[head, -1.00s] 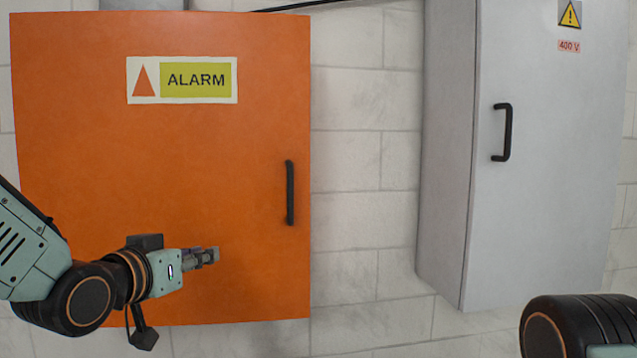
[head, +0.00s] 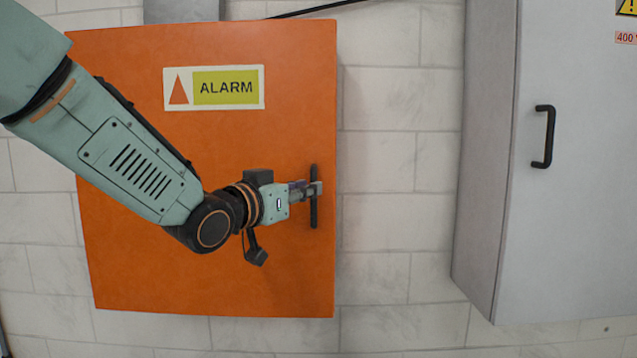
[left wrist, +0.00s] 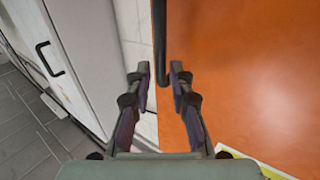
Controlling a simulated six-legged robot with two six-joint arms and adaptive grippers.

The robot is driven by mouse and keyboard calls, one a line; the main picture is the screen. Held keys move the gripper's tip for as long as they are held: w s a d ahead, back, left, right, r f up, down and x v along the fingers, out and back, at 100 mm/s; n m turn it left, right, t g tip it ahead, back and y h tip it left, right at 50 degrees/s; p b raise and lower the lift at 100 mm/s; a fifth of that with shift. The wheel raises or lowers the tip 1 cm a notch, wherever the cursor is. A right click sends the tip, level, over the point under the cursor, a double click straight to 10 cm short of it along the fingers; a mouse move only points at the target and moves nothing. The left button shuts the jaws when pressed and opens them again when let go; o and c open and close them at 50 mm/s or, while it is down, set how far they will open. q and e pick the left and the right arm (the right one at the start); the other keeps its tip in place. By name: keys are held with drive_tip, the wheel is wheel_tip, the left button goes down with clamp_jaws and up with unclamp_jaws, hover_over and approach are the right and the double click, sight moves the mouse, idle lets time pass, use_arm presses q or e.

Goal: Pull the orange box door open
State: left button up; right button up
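The orange box door (head: 200,270) with its ALARM label is closed on the wall in the head view. Its black vertical handle (head: 314,212) is near the door's right edge. My left gripper (head: 316,189) is at the handle's upper half and overlaps it. In the left wrist view, the two fingers (left wrist: 160,76) are apart. The handle (left wrist: 159,40) runs up between and beyond the fingertips, beside the orange door (left wrist: 245,70). I cannot tell whether a finger touches it. My right gripper is not in view.
A grey cabinet (head: 560,230) with a black handle (head: 544,136) is on the wall to the right, also showing at left in the wrist view. Bare block wall (head: 400,180) lies between the boxes. A dark cable (head: 310,8) runs above the orange box.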

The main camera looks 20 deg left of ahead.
sight(313, 224)
use_arm(q)
drive_tip(key=x, duration=0.3)
drive_tip(key=shift+w+a+f+p, duration=0.1)
drive_tip(key=shift+w+f+p, duration=0.2)
drive_tip(key=shift+w, duration=0.1)
drive_tip(key=shift+s+r, duration=0.3)
drive_tip(key=shift+s, duration=0.15)
drive_tip(key=shift+w+f, duration=0.2)
drive_tip(key=shift+w, duration=0.1)
clamp_jaws()
